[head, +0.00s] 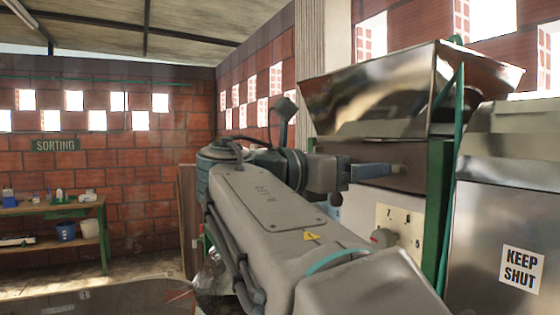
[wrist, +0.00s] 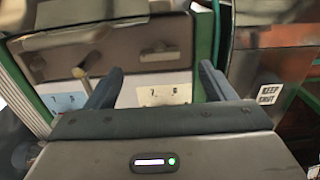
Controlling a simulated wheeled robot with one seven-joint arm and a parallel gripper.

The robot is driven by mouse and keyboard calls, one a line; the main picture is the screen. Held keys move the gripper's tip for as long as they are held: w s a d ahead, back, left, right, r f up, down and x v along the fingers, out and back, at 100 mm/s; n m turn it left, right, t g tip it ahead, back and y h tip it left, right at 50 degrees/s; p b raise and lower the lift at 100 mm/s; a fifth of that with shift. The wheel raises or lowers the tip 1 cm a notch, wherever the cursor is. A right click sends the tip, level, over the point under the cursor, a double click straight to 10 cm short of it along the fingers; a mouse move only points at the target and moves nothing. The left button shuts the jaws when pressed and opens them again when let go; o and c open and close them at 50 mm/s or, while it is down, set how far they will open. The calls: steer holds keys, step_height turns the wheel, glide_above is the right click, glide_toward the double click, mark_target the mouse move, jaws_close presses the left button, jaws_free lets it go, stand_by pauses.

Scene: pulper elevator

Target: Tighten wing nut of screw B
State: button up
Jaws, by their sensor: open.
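My gripper (wrist: 162,78) is open and empty in the wrist view, its two blue-grey fingers pointing at the machine's dark brown panel (wrist: 115,55). A small dark fastener (wrist: 158,49), possibly a wing nut, sits on that panel, in the picture just above the gap between the fingers. A second dark fastener (wrist: 37,64) shows at the panel's left. No letter is readable, so I cannot tell which is screw B. In the head view my gripper (head: 385,170) reaches right in front of the panel below the metal hopper (head: 375,95). I cannot tell whether it touches.
A pale-tipped lever (wrist: 80,74) stands near the left finger. A numbered plate (wrist: 165,95) lies below the panel. Green posts (head: 437,215) and a steel cabinet marked KEEP SHUT (head: 480,230) stand to the right. A workbench (head: 50,208) is far left.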

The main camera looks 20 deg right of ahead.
steer(key=d, duration=0.6)
steer(key=shift+w+p, duration=0.25)
steer(key=shift+p, duration=0.15)
steer(key=c, duration=1)
